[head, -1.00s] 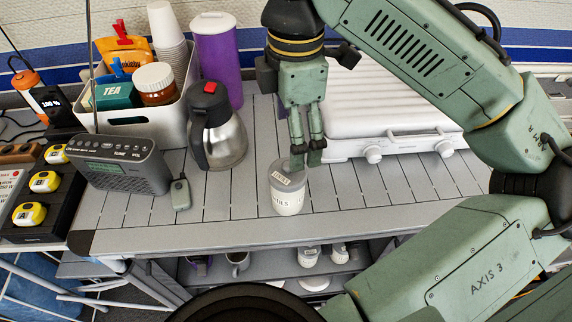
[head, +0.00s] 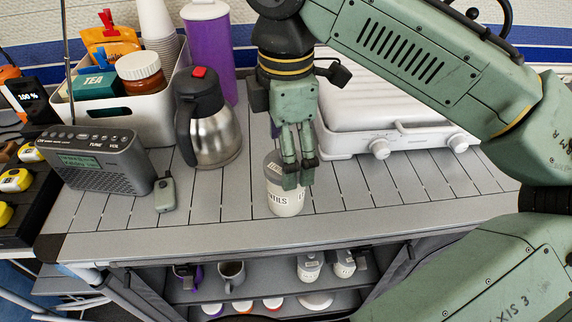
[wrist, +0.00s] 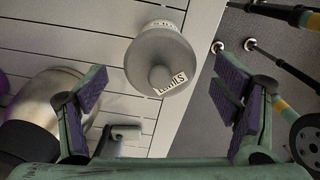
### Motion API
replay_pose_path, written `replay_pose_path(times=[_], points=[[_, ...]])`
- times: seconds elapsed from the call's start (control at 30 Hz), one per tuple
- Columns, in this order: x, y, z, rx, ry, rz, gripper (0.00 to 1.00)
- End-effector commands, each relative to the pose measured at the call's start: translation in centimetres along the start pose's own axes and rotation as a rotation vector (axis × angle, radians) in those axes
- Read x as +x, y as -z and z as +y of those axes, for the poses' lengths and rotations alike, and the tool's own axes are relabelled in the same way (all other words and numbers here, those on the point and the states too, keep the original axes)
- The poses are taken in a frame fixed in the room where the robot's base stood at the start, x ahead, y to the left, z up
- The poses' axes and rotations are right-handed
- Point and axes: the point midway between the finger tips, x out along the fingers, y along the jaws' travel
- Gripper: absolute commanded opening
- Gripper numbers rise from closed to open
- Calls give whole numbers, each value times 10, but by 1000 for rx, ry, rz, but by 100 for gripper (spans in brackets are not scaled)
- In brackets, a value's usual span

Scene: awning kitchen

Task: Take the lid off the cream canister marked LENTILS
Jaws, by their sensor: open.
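The cream canister (head: 286,202) stands upright near the front edge of the grey slatted counter, and its label reads partly as "NTILS". Its grey lid (head: 274,163) is on it. In the wrist view, the lid (wrist: 152,52) has a round knob (wrist: 160,76) and a small white label. My gripper (head: 297,178) points down beside the canister's right side, and its fingers hide part of the canister. In the wrist view, my gripper (wrist: 157,88) is open and empty, with the lid ahead between its spread purple-padded fingers. I cannot tell whether a finger touches the canister.
A steel jug (head: 212,125) and a grey radio (head: 98,160) stand to the left, with a small grey device (head: 165,194) between them. A white closed grill (head: 375,115) is behind on the right. Mugs and jars sit on the shelf (head: 185,290) below. The counter right of the canister is clear.

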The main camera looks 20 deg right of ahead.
Motion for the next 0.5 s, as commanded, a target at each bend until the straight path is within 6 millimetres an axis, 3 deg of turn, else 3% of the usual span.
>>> replay_pose_path(times=[0.1, 0.5], points=[[-1, 0, 0, 0, 0, 0, 82], [-1, 0, 0, 0, 0, 0, 55]])
